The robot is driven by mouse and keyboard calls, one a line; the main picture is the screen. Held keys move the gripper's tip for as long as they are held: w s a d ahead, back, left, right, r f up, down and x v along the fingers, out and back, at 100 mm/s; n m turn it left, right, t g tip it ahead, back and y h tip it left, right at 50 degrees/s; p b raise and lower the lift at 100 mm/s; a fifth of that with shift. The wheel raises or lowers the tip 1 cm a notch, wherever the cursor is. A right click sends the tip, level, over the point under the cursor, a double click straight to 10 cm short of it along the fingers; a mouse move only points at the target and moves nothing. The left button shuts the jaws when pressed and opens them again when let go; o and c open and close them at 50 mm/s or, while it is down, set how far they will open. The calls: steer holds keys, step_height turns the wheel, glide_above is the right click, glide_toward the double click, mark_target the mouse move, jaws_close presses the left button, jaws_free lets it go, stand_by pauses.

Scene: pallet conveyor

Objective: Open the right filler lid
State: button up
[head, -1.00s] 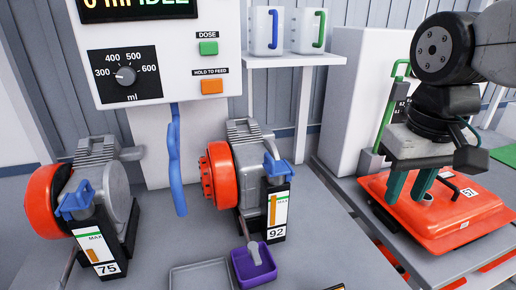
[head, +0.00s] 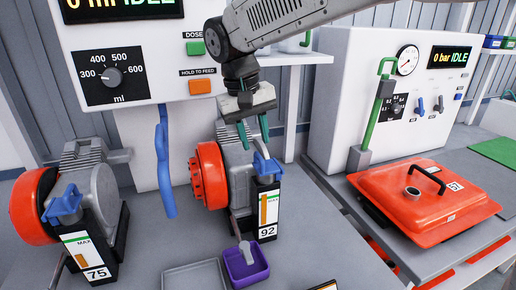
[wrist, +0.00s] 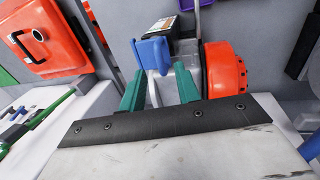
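The right unit has an orange-red round end (head: 209,176), a grey body (head: 235,165) and a gauge marked 92 (head: 268,210). Its blue filler lid (head: 268,168) sits on top of the gauge column, looking shut. The lid also shows in the wrist view (wrist: 152,54), just beyond my fingertips. My gripper (head: 253,132) is open and empty, pointing down above the right unit, close to the lid. In the wrist view the two green fingers (wrist: 160,88) are apart with the grey body between them. I cannot tell whether a finger touches anything.
A similar left unit marked 75 (head: 95,273) has its own blue lid (head: 63,207). A blue hose (head: 165,165) hangs behind, between the units. A purple tray (head: 246,268) holds a scoop in front. An orange tank lid (head: 430,205) lies at the right.

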mark_target(259, 156)
steer(key=shift+w+d+f, duration=0.1)
steer(key=shift+d+f, duration=0.1)
steer(key=shift+f, duration=0.7)
steer(key=shift+d+f, duration=0.2)
steer(key=shift+f, duration=0.7)
jaws_close()
